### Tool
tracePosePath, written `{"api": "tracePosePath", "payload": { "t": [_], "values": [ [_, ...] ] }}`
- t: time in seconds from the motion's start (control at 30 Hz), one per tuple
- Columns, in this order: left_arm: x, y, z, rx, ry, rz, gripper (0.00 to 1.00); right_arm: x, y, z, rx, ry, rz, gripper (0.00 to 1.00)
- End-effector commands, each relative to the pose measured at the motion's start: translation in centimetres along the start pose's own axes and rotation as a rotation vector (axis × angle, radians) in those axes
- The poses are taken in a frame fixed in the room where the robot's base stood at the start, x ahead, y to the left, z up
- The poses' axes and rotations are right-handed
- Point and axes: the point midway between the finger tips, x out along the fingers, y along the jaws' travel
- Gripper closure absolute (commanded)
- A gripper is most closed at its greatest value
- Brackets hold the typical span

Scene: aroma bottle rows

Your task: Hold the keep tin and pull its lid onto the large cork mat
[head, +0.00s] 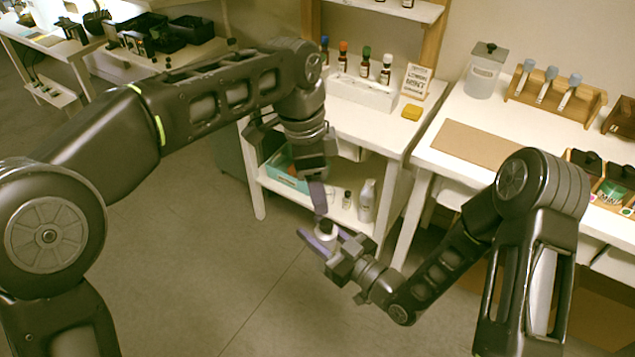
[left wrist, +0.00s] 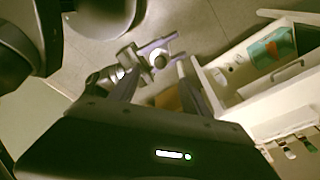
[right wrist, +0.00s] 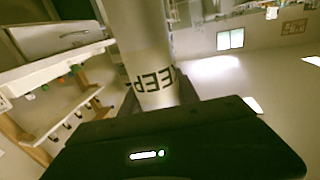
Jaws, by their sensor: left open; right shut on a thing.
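The keep tin (head: 325,240) is a small pale cylinder with a dark knob on top, held in mid-air over the floor. My right gripper (head: 318,233) is shut around its side; the right wrist view shows the tin (right wrist: 143,50) close up with the letters "KEEP". My left gripper (head: 320,203) is open, pointing down just above the knob; I cannot tell whether it touches. In the left wrist view the tin (left wrist: 159,62) lies beyond and between the open fingers. The large cork mat (head: 474,145) is a bare brown sheet on the right-hand table.
A canister (head: 486,72) and a wooden rack of tubes (head: 553,97) stand behind the mat. A white table (head: 372,122) to its left carries a row of bottles, a sign and a yellow block (head: 411,112). Its lower shelf holds a teal bin (head: 285,172) and bottles.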

Motion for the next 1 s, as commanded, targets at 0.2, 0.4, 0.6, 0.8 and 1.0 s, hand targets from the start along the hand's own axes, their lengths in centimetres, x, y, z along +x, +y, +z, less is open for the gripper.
{"api": "tracePosePath", "payload": {
  "t": [0.2,0.4,0.6,0.8,1.0],
  "values": [
    [2.9,0.1,0.1,-0.001,-0.003,0.003,0.45,0.0,0.0,0.0,0.0,0.0,0.0,1.0],
    [6.6,0.1,0.1,0.0,-0.003,0.004,0.45,0.0,0.0,0.0,0.0,0.0,0.0,1.0],
    [9.8,0.0,0.1,-0.001,-0.002,0.003,0.45,0.0,0.0,0.0,0.0,0.001,0.0,1.0],
    [11.3,0.0,0.1,-0.001,-0.001,0.001,0.45,0.0,0.0,0.0,0.0,0.001,0.0,1.0],
    [11.4,0.0,0.0,-0.001,0.0,0.0,0.45,0.0,0.0,0.0,0.0,0.001,0.0,1.0]
  ]
}}
